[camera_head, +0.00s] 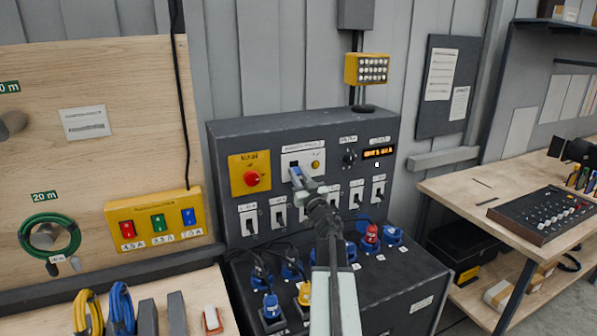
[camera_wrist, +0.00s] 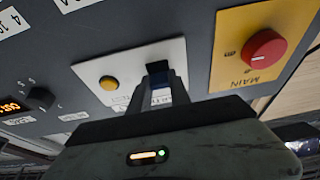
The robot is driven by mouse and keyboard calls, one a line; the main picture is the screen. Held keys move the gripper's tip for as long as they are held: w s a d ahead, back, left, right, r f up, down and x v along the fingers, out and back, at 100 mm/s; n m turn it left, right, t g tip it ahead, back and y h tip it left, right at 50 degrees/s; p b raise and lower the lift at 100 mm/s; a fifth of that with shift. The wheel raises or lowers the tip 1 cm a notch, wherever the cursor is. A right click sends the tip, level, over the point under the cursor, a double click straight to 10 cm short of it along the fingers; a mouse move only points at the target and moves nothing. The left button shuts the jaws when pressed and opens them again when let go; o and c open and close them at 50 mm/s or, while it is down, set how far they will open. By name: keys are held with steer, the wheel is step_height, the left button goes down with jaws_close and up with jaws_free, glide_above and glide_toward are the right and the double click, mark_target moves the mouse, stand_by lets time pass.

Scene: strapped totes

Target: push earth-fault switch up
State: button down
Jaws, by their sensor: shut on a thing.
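The earth-fault switch is on a white plate (camera_head: 290,158) on the sloped grey control panel, with a dark slot and a yellow button (camera_head: 316,165) beside it. My gripper (camera_head: 299,177) reaches up to this plate and is shut on the switch's blue lever, which is mostly hidden by the fingers. In the wrist view, which shows the panel upside down, my gripper (camera_wrist: 160,92) meets the white plate (camera_wrist: 115,75) at the dark slot. A little blue shows between the fingers. The lever's exact position is hidden.
A red main knob (camera_head: 251,178) on a yellow plate is close left of the switch. A row of white-plated switches (camera_head: 249,219) lies below, with blue and red plugs (camera_head: 371,234) under them. A dark rotary knob (camera_head: 349,155) and lit display (camera_head: 379,152) are right.

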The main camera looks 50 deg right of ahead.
mark_target(293, 163)
steer(key=r+g+p, duration=0.1)
steer(key=p, duration=0.2)
steer(key=shift+s+r, duration=0.1)
steer(key=shift+r, duration=0.3)
steer(key=g+p, duration=0.1)
steer(key=p, duration=0.2)
steer(key=r+g+y+p, duration=0.1)
steer(key=p, duration=0.2)
steer(key=g+y+p, duration=0.1)
steer(key=g+p, duration=0.1)
steer(key=p, duration=0.2)
steer(key=shift+r, duration=0.1)
steer(key=g+p, duration=0.1)
steer(key=p, duration=0.1)
steer(key=shift+w+p, duration=0.2)
steer(key=shift+p, duration=0.2)
steer(key=shift+g+y, duration=0.3)
steer(key=shift+f, duration=0.25)
steer(key=c, duration=1.2)
jaws_free()
